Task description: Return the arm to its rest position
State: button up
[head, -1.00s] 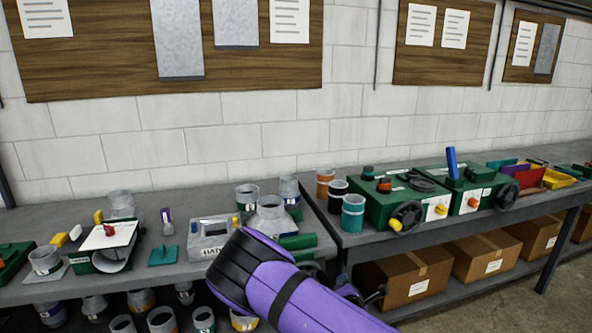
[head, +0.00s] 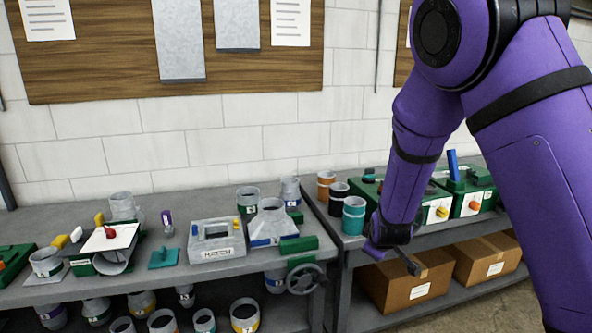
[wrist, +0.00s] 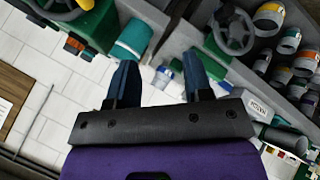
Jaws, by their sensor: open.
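My purple arm rises on the right of the head view and bends down to my gripper (head: 398,252), which hangs in front of the benches near the gap between them. In the wrist view my gripper (wrist: 160,75) shows two dark blue fingers standing apart, with nothing between them. The fingers point toward the benches, and a teal cup (wrist: 133,40) shows just beyond the left finger. In the head view this teal cup (head: 353,215) stands on the right bench, behind and left of my gripper.
The left bench (head: 200,271) holds a grey hatch box (head: 216,240), duct fittings and a handwheel (head: 305,279) at its front edge. Green machines (head: 466,195) stand on the right bench, partly hidden by my arm. Cardboard boxes (head: 405,283) sit on the shelf below. Floor shows at lower right.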

jog(key=s+d+r+m+g+y, duration=0.1)
jog(key=s+d+r+m, duration=0.25)
jog(key=s+r, duration=0.85)
jog(key=s+d+r+m+g+y, duration=0.2)
jog(key=s+d+r+m, duration=0.15)
jog(key=s+r, duration=0.85)
jog(key=s+d+r+m+h, duration=0.1)
jog(key=s+r+m, duration=0.1)
jog(key=s, duration=1)
jog(key=shift+s+d+r+m+h, duration=0.2)
jog(key=shift+d+r+m+h, duration=0.05)
jog(key=shift+d+m+h, duration=0.15)
